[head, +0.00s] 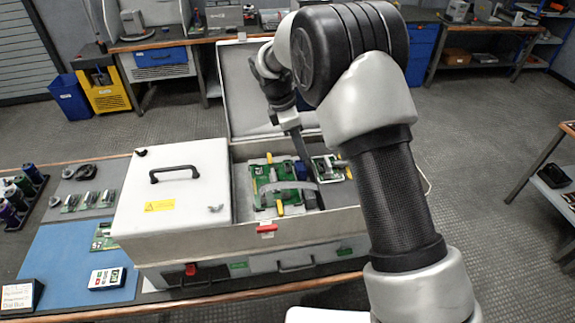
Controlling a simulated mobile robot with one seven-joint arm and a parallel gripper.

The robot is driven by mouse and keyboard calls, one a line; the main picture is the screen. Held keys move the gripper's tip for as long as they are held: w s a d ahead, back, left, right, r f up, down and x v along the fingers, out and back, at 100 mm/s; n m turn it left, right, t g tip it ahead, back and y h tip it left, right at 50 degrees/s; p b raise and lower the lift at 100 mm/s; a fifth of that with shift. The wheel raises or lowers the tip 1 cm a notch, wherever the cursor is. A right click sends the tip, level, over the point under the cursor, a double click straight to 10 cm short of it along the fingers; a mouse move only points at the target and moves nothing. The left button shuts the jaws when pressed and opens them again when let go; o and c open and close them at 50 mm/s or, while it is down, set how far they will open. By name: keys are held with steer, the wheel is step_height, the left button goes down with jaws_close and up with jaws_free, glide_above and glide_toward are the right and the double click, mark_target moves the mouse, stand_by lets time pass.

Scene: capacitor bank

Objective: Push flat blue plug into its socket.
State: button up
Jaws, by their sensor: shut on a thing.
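My gripper (304,160) reaches down into the open right half of a grey case, beside a green circuit board (262,172). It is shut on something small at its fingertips. A dark blue piece (300,172) shows right at the fingertips and looks like the flat blue plug, mostly hidden by the fingers. I cannot make out the socket or whether the plug touches it.
The case (240,241) has a raised lid (238,85) behind and a closed white cover (175,190) with a black handle on the left. A grey curved band (290,187) and yellow clips lie over the board. A smaller board (328,168) sits to the right.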

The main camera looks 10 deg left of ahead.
steer(key=shift+a, duration=0.15)
steer(key=shift+s+a+p, duration=0.25)
steer(key=shift+s+a, duration=0.05)
steer(key=shift+a, duration=0.6)
steer(key=shift+s+a+p, duration=0.25)
steer(key=shift+s+a, duration=0.05)
steer(key=shift+a, duration=0.55)
steer(key=shift+f, duration=0.3)
steer(key=shift+f+b, duration=0.4)
steer(key=shift+f, duration=0.25)
steer(key=shift+f+b, duration=0.3)
steer(key=shift+f, duration=0.35)
steer(key=o, duration=1.1)
